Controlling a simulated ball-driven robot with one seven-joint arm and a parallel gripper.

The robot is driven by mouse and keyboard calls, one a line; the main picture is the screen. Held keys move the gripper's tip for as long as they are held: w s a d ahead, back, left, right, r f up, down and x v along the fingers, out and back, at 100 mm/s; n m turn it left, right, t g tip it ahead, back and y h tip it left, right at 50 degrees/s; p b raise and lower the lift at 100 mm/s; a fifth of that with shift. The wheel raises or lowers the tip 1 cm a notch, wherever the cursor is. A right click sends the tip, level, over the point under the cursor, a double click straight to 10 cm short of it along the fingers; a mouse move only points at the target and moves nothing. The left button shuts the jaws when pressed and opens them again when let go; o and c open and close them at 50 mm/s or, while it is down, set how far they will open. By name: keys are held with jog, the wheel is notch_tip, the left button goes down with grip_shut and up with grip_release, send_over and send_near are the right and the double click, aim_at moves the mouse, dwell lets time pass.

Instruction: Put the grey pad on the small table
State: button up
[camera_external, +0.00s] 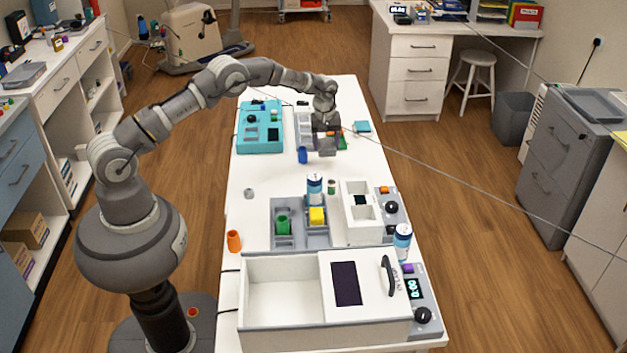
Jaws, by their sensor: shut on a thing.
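My gripper (327,138) is over the far part of the long white table, beside a grey tray. It is shut on a small grey piece, which looks like the grey pad (328,150). The pad's outline blends with the grey fingers, and I cannot tell how high it is above the table. A small table is not clearly identifiable; the long white table (252,190) is under the arm, and a round white stool (478,58) stands at the back right.
A teal box (258,140) and a blue cup (302,155) are near my gripper. Closer are a grey tray (287,240) with blocks, a white divided box (362,232), an orange cup (234,241) and a large white box (282,262). The table's left middle is mostly clear.

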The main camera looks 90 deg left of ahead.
aim_at(326, 163)
notch_tip(326, 163, down, 5)
jog(key=shift+b, duration=0.75)
jog(key=shift+f, duration=0.15)
jog(key=o, duration=1.1)
